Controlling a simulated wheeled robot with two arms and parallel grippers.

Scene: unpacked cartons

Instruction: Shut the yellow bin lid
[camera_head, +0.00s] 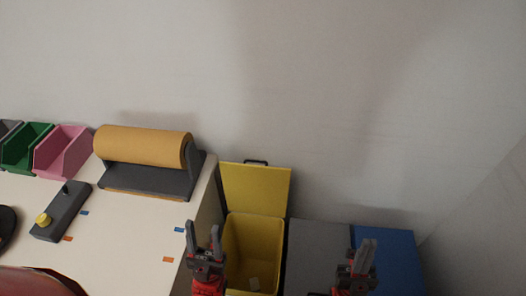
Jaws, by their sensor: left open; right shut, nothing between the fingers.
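The yellow bin (238,241) stands on the floor at the right end of the table. Its yellow lid (255,188) is raised, standing up at the back near the wall, with a dark handle (256,162) on its top edge. My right gripper (364,256) is shut and empty, in front of the blue bin, to the right of the yellow bin.
A grey bin (318,250) and a blue bin (398,248) with flat closed tops stand right of the yellow bin. The white table (130,226) at left carries a brown paper roll (145,146), a grey device with a yellow knob (62,211), and pink (62,150) and green (24,150) trays.

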